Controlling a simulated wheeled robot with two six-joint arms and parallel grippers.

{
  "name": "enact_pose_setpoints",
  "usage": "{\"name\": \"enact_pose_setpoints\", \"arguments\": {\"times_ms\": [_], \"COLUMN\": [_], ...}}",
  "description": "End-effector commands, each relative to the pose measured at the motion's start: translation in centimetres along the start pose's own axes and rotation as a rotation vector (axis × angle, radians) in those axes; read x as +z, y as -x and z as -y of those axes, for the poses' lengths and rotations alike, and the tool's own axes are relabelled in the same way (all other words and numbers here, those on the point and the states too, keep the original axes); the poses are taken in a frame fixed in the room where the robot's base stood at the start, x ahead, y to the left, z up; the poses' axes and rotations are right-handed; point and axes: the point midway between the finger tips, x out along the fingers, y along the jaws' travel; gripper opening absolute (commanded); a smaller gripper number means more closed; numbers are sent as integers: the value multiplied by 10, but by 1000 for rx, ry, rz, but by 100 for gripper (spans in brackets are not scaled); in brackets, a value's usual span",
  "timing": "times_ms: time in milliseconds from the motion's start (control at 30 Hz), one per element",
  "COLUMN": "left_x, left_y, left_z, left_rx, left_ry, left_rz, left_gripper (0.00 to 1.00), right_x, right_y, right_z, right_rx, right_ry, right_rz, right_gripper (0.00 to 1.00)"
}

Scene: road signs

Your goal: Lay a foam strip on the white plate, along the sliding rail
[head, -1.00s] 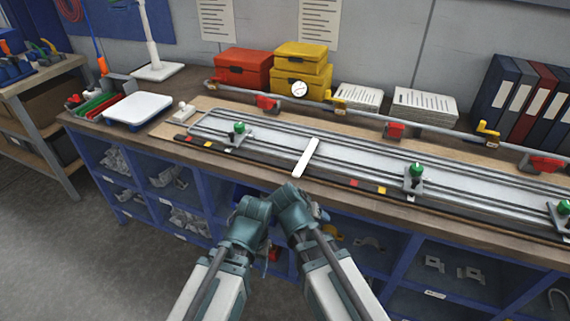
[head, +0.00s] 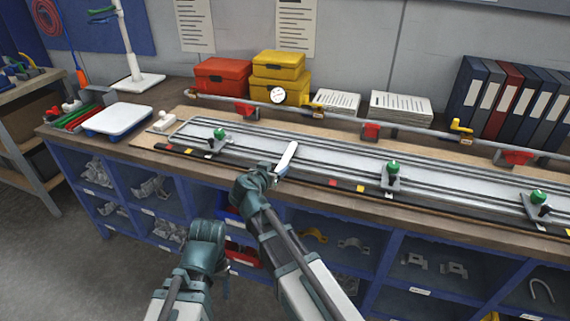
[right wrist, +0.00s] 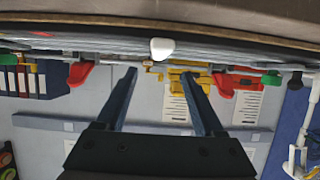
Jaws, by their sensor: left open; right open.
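A long metal rail assembly (head: 330,165) lies along the bench, with a pale surface between its rails and green-knobbed clamps (head: 392,175). A white bar (head: 287,158) lies across it; I cannot tell whether it is the foam strip. Its rounded end (right wrist: 161,48) shows in the right wrist view. My right gripper (head: 268,172) is at the bar's near end; in the right wrist view its fingers (right wrist: 160,72) are apart with nothing between them. My left gripper (head: 208,240) is open, low in front of the bench. A white plate-like tray (head: 118,119) sits at the bench's left end.
Coloured strips (head: 78,118) lie left of the tray. A grey pipe with red clamps (head: 370,130) runs behind the rails. Behind it are a red box (head: 222,77), yellow boxes (head: 279,70), papers (head: 402,105) and binders (head: 500,95). Blue shelving (head: 130,190) fills the bench front.

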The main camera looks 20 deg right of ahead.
Motion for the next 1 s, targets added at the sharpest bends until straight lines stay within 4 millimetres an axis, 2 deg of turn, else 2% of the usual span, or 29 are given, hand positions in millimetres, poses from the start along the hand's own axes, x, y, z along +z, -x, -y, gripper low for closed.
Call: {"name": "enact_pose_setpoints", "arguments": {"times_ms": [33, 100, 467, 567, 833, 1000], "left_x": [0, 0, -1, -1, -2, -2], "left_y": [-6, -8, -11, -15, -32, -32], "left_z": [-1, -1, -1, -1, -3, -3], "left_rx": [0, 0, 0, 0, 0, 0], "left_ry": [0, 0, 0, 0, 0, 0], "left_rz": [0, 0, 0, 0, 0, 0], "left_gripper": [64, 64, 64, 64, 64, 64], "right_x": [2, 2, 0, 2, 4, 2], "right_y": [-11, -19, -28, -36, -74, -79], "right_z": [1, 1, 0, 0, 2, 0], "right_rx": [2, 1, 1, 1, 1, 0], "right_ry": [0, 1, 1, 1, 0, 1], "right_rz": [0, 0, 0, 0, 1, 0], "right_gripper": [70, 70, 70, 70, 70, 70]}}
